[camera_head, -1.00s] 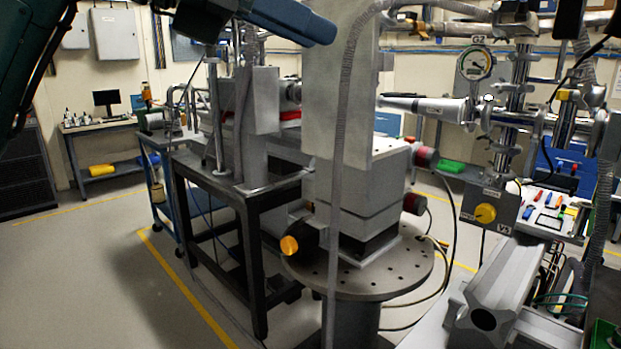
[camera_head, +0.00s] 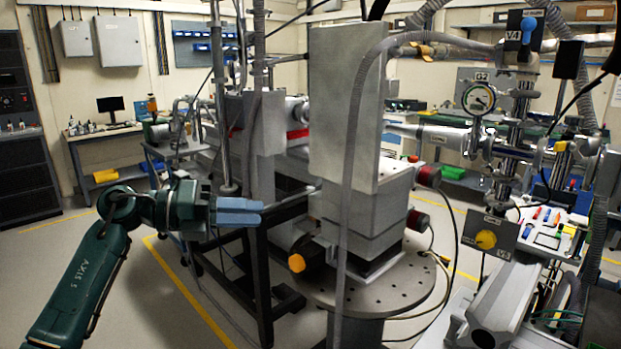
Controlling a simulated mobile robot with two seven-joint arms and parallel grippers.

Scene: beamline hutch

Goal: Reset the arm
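My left arm (camera_head: 75,290) comes in from the lower left, dark green and bent at an elbow, with its forearm level. My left gripper (camera_head: 258,211) has two blue-grey fingers lying against each other, pointing right; it is shut, with nothing seen between them. It shows in front of the black-framed stand and left of the tall grey block on the round table. My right arm and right gripper are not in view.
A ribbed hose (camera_head: 350,170) hangs in front. Gauge G2 (camera_head: 480,98) and valve piping stand right. The floor (camera_head: 150,310) at lower left is open.

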